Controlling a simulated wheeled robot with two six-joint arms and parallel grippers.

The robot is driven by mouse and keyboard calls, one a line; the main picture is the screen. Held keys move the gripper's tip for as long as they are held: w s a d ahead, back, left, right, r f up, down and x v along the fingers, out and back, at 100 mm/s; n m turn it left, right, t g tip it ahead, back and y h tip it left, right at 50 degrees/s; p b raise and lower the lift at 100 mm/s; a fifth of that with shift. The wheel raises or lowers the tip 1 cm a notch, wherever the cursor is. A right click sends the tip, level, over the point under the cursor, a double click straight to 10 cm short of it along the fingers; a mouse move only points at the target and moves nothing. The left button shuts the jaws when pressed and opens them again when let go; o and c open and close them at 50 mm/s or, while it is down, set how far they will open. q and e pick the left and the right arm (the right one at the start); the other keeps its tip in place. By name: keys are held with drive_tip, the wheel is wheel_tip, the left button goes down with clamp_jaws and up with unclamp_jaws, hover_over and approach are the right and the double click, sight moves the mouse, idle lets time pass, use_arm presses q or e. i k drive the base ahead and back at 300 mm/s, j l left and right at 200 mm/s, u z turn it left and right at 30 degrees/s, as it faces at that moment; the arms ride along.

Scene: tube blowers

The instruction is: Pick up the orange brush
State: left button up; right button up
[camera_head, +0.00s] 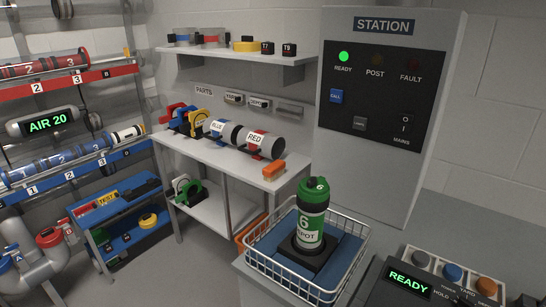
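An orange block-shaped object (273,167), which looks like the orange brush, lies near the right front corner of the pale bench top (245,173). It sits just right of and in front of a white cylinder labelled RED (263,142), with a small gap or light contact that I cannot tell apart. Its bristles are not clearly visible. Neither my left nor my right gripper shows in the head view.
A wire basket (263,262) holding a green canister labelled DEPOT (313,215) stands in front of the bench's right end. The STATION cabinet (383,110) rises at the right. A blue cart (112,232) and tube racks (75,165) stand left. A shelf (243,58) hangs above.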

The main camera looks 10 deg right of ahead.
sight(275, 169)
drive_tip(key=i+j+z, duration=0.1)
drive_tip(key=i+j, duration=0.3)
drive_tip(key=i+j+z, duration=0.1)
drive_tip(key=i+j, duration=0.3)
drive_tip(key=j, duration=0.25)
